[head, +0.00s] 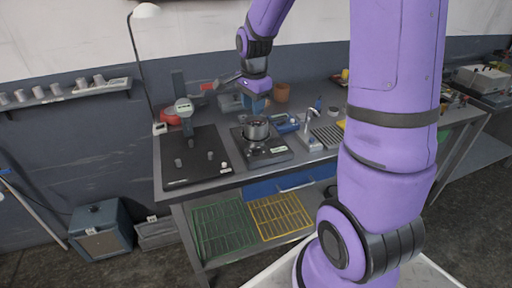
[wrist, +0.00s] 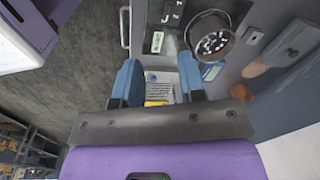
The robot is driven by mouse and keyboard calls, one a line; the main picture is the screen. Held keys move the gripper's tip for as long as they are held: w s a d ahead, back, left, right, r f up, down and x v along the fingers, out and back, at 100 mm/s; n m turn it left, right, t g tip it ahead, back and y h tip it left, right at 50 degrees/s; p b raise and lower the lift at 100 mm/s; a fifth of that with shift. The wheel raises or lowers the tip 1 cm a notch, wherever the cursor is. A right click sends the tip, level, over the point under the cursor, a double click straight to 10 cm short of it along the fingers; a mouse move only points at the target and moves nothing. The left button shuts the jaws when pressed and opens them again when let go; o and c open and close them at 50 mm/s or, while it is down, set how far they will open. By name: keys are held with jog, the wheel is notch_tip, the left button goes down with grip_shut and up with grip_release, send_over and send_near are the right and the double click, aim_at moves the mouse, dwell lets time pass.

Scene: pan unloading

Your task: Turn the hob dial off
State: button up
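The hob (head: 277,157) is a dark slab on the metal bench, with a steel pot (head: 256,132) on it. In the wrist view the pot (wrist: 212,37) sits at the upper right with small pale and reddish bits inside. The hob's dark front strip (wrist: 172,14) with a pale label is at the top edge there. The dial is too small to make out surely. My gripper (head: 258,106) is above and behind the pot in the head view, apart from the hob. In the wrist view its two blue fingers (wrist: 160,68) are spread with nothing between them.
A black mat (head: 190,165) with small grey weights lies left of the hob. A tap (head: 309,130) and ribbed drainer (head: 328,136) stand to the right. A terracotta pot (head: 282,93) is behind. Green (head: 222,225) and yellow racks (head: 280,215) lie on the shelf below.

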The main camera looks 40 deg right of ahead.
aim_at(256, 151)
jog(key=w+d+f+m, duration=0.1)
jog(key=f, duration=0.5)
jog(key=w+d+f+m, duration=0.1)
jog(key=f, duration=0.5)
jog(key=w+d+f+m+g, duration=0.1)
jog(key=f+m, duration=0.1)
jog(key=f, duration=0.5)
jog(key=shift+d, duration=0.1)
grip_shut()
